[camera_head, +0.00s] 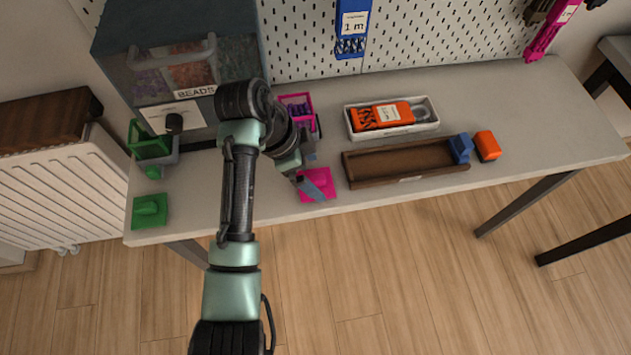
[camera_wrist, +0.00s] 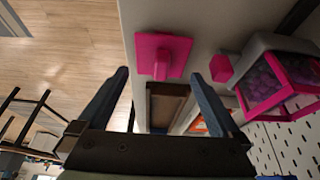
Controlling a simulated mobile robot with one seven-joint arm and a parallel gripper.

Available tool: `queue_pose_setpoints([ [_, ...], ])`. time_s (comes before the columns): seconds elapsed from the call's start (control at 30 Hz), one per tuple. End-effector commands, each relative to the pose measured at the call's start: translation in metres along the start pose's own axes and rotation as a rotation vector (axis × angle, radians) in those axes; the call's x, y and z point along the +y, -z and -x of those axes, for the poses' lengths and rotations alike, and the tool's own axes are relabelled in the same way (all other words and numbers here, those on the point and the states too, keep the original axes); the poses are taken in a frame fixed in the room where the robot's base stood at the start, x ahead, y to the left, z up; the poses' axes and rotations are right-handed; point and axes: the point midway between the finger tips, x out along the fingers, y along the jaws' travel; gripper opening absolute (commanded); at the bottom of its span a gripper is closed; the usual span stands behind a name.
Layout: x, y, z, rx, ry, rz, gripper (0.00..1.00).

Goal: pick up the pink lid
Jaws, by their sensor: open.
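The pink lid (camera_head: 321,183) is a flat square with a raised handle, lying on the grey table near its front edge. In the wrist view the pink lid (camera_wrist: 174,54) is whole and lies beyond my fingertips, between their lines. My gripper (camera_head: 312,182) is over the lid in the head view, with one blue-grey finger covering part of it. In the wrist view my gripper (camera_wrist: 160,78) has its fingers wide apart with nothing between them. I cannot tell the exact height of the fingertips above the lid.
A pink-framed bin (camera_head: 299,105) stands behind the lid. A brown wooden tray (camera_head: 380,179) and a white box (camera_head: 434,124) are to the right. A green lid (camera_head: 150,210) lies at the left. The bead cabinet (camera_head: 130,68) stands behind my arm. Table right of the orange block (camera_head: 487,146) is clear.

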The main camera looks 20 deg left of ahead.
Motion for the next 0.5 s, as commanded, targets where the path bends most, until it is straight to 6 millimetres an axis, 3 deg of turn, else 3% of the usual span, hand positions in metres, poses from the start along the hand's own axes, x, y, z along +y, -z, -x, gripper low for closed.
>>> queue_pose_setpoints([
  [0.2,0.001,-0.001,-0.029,-0.001,0.0,0.001,1.0],
  [0.47,0.0,0.0,-0.032,-0.001,0.002,0.001,1.0],
  [0.5,0.0,0.0,-0.032,-0.001,0.002,0.001,0.95],
])
